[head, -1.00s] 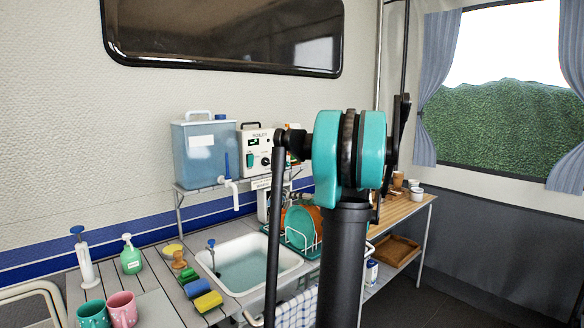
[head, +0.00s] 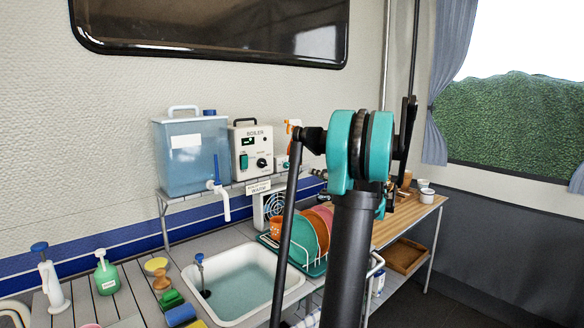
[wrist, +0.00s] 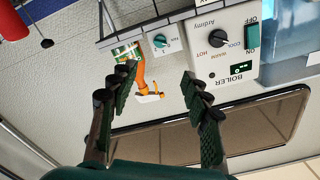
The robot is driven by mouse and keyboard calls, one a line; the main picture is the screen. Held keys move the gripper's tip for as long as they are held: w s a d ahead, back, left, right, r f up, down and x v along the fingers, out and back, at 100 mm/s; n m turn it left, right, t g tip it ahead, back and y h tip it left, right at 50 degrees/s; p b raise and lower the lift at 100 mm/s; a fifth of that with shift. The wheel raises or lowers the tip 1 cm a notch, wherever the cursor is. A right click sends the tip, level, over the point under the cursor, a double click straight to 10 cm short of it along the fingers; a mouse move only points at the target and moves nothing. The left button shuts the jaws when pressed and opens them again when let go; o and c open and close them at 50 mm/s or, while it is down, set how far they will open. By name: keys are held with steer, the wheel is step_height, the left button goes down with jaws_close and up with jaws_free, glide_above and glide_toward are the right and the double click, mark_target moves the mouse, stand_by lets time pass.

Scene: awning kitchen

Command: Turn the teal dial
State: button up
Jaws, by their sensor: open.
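The teal dial (wrist: 160,41) is a small round knob on a white panel, near the top middle of the wrist view, which is upside down. My gripper (wrist: 156,78) is open and empty, its two dark fingers spread apart. In the picture the dial lies above and between the fingertips, apart from them.
The white boiler (head: 251,149) with its green switch and black knob (wrist: 217,38) stands beside the dial's panel. An orange spray bottle (wrist: 141,72) is close to the fingers. A blue water tank (head: 190,158) stands left of the boiler, above the sink (head: 238,312).

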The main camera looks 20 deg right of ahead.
mark_target(289, 166)
steer(key=x, duration=1.6)
steer(key=shift+w, duration=0.15)
steer(key=shift+c, duration=0.4)
jaws_close()
